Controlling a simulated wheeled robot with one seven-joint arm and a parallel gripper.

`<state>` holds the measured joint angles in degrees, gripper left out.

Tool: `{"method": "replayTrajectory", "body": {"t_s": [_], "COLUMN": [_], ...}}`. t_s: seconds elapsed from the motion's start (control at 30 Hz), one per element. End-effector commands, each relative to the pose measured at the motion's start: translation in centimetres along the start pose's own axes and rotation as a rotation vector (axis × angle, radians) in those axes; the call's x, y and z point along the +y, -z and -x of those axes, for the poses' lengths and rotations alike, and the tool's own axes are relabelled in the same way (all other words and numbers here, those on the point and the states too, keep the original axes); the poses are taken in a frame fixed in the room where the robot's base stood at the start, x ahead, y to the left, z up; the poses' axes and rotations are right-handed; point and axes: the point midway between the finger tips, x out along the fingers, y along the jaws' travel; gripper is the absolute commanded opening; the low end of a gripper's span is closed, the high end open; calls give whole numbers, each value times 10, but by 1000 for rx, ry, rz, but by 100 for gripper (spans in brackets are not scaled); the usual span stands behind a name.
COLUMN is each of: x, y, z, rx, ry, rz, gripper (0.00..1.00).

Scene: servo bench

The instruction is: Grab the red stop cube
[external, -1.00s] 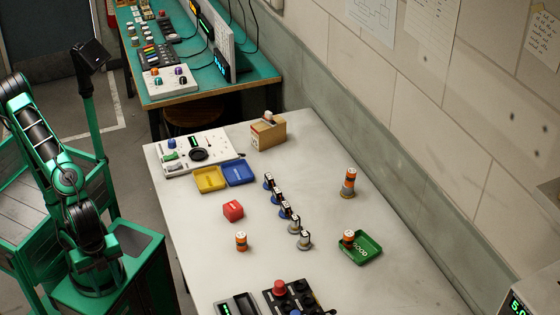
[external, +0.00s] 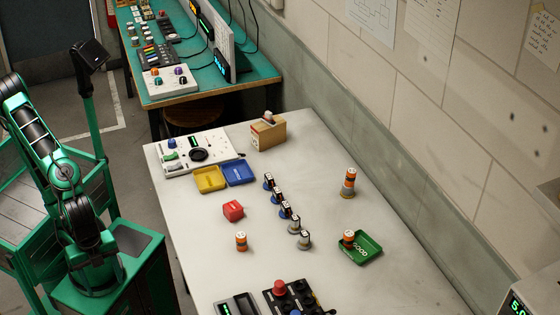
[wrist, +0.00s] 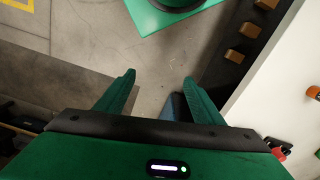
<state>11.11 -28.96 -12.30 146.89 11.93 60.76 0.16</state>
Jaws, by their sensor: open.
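The red stop cube (external: 233,210) sits on the pale bench top, left of the row of small knob-topped pieces and in front of the trays. My gripper (wrist: 157,79) is open and empty in the wrist view, its two green fingers well apart over the grey floor. In the external view my arm stands off the bench's left side, well away from the cube, and the fingers cannot be made out there. A small red thing shows at the right of the wrist view, but I cannot tell what it is.
Yellow (external: 209,179) and blue (external: 239,173) trays lie behind the cube. An orange-banded cylinder (external: 241,241) stands in front of it. Several dark-topped pieces (external: 284,209) stand to its right. A button box (external: 292,298) and a green tray (external: 368,246) are farther off.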

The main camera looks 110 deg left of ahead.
Motion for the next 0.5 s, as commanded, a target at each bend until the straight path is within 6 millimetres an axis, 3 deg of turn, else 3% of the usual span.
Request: {"method": "replayTrajectory", "body": {"t_s": [0.27, 0.5], "x": [-35, -87], "y": [42, 75], "z": [2, 3], "rx": [15, 92], "ry": [-110, -216], "rz": [-68, -146], "gripper": [62, 62]}}
